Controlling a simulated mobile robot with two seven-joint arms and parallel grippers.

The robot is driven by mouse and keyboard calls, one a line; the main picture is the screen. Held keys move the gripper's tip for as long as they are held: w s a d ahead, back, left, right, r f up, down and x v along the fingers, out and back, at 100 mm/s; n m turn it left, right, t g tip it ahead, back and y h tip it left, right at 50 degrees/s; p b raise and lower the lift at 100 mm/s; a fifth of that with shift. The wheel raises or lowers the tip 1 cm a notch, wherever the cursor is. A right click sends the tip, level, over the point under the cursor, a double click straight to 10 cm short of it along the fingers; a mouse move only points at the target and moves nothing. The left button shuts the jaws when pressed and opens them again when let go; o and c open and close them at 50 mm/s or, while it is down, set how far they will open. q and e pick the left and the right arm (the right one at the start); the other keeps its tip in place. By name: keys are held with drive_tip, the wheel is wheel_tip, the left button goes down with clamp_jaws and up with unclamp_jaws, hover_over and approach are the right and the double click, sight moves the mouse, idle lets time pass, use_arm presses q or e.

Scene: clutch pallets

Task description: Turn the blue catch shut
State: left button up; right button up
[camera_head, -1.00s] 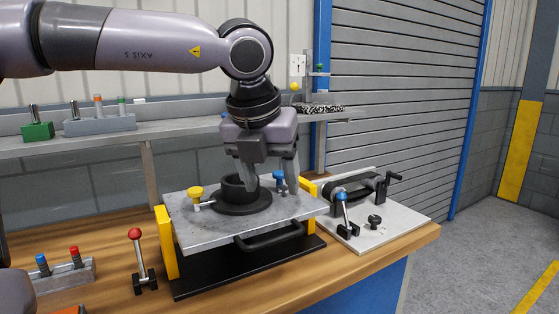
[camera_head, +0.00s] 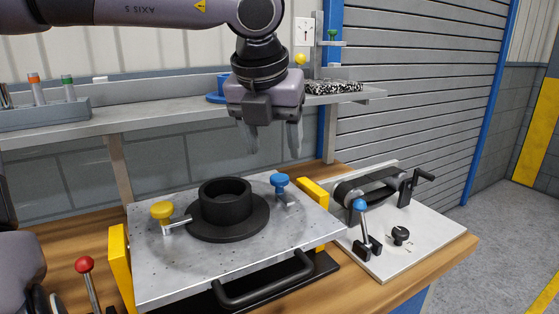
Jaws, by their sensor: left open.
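The blue catch (camera_head: 280,184) stands at the back right of a grey metal pallet (camera_head: 170,270), with a blue knob and a short metal arm. A black flanged ring (camera_head: 228,210) sits on the pallet to the left of the blue catch. A yellow catch (camera_head: 164,213) is on the ring's other side, its metal arm pointing toward the flange. My left gripper (camera_head: 273,150) is open and empty, above and behind the ring and the blue catch, clear of both. My right gripper does not show.
Yellow blocks (camera_head: 121,268) flank the pallet, and a black handle (camera_head: 262,282) runs along its front. A red-knobbed lever (camera_head: 85,266) stands at left. A belt fixture with a blue-knobbed lever (camera_head: 360,207) stands at right. A shelf (camera_head: 190,113) runs behind.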

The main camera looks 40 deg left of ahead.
sight(279, 177)
use_arm(q)
drive_tip(key=x, duration=0.7)
drive_tip(key=shift+w+a, duration=0.1)
drive_tip(key=c, duration=1)
